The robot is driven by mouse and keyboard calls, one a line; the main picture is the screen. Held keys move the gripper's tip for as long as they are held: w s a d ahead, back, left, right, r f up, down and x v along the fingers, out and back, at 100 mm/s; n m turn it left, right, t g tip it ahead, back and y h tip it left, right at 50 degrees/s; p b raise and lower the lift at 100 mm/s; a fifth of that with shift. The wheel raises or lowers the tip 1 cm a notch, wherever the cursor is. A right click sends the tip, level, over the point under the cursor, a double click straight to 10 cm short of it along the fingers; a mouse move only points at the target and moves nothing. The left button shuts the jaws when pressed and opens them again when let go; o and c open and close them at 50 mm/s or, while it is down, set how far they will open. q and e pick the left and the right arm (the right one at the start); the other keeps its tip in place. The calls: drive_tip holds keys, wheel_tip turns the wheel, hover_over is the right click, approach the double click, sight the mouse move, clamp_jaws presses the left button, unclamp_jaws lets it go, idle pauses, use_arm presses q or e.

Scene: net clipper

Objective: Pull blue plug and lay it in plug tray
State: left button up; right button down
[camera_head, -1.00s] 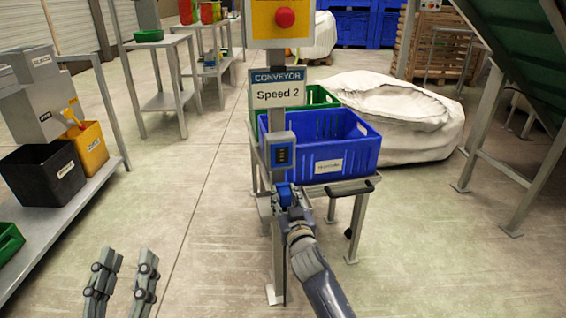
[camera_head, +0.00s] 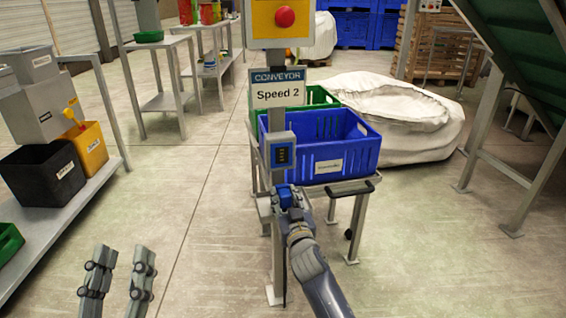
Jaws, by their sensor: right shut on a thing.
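The blue plug (camera_head: 284,195) sits low on the front of the grey post (camera_head: 277,250), below a small blue-and-grey control box (camera_head: 281,151). My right gripper (camera_head: 290,205) reaches up from below and is shut on the blue plug. The fingers partly hide the plug, and I cannot tell whether it is still seated in its socket. My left gripper (camera_head: 117,275) is at the lower left, away from the post, with its two fingers apart and nothing between them. I cannot identify the plug tray for certain; a small grey ledge (camera_head: 265,208) sits beside the post.
A blue crate (camera_head: 345,160) stands on a cart right behind the post, with a green crate (camera_head: 318,96) behind it. A "Speed 2" sign (camera_head: 278,95) and red stop button (camera_head: 285,17) are above. A shelf with black (camera_head: 45,178) and yellow bins (camera_head: 90,150) stands left.

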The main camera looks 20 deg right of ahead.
idle(0.4)
drive_tip(key=c, duration=1.1)
unclamp_jaws()
drive_tip(key=shift+o, duration=0.2)
drive_tip(key=shift+f, duration=0.15)
